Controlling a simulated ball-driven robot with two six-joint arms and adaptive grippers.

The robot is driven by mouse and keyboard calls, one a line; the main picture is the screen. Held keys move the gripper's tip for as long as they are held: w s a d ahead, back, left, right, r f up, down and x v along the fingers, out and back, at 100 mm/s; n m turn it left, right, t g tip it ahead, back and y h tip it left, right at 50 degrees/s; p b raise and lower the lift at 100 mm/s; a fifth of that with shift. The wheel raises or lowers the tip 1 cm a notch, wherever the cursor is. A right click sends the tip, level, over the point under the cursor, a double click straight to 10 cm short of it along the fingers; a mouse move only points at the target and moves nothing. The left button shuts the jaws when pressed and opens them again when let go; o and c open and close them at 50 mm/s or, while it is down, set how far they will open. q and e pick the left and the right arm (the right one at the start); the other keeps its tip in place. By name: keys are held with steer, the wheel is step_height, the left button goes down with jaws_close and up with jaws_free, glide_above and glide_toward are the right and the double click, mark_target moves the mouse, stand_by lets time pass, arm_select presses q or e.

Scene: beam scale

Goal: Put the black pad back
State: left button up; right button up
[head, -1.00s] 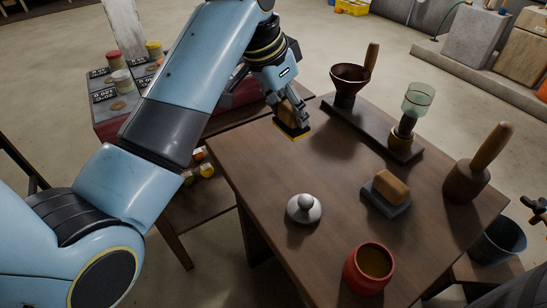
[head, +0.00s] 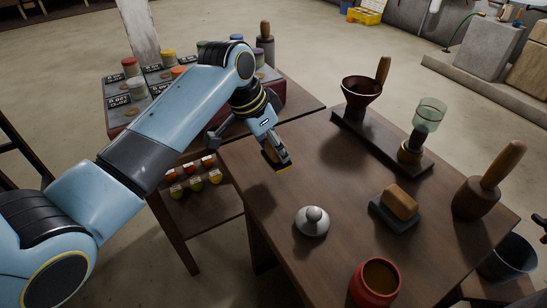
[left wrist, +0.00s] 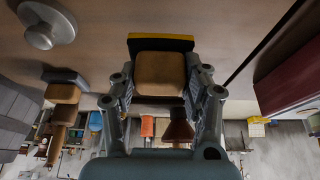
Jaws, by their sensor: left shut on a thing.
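My left gripper (head: 271,146) is shut on the black pad (head: 281,168), a dark slab with a yellow edge and a brown block handle. It is held near the table's back-left edge and seems raised, with a shadow on the wood nearby. In the left wrist view the fingers (left wrist: 162,88) grip both sides of the brown block, and the black pad (left wrist: 160,47) with its yellow strip lies beyond it. My right gripper is not in view.
A grey pad with a wooden handle (head: 400,203), a domed grey weight (head: 312,221) and a red pot (head: 375,284) stand on the table. A dark stand (head: 382,143) holds a funnel and glass cup. A side table (head: 300,101) carries labelled tins.

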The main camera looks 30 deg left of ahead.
mark_target(274, 160)
arm_select(q)
steer(key=shift+s+a+f, duration=0.1)
steer(key=shift+f, duration=0.1)
step_height(274, 160, down, 4)
steer(key=shift+r+b, duration=0.1)
steer(key=shift+b, duration=0.25)
steer(key=o, duration=1)
steer(key=p+v, duration=0.2)
steer(key=v, duration=1)
steer(key=shift+r, duration=0.1)
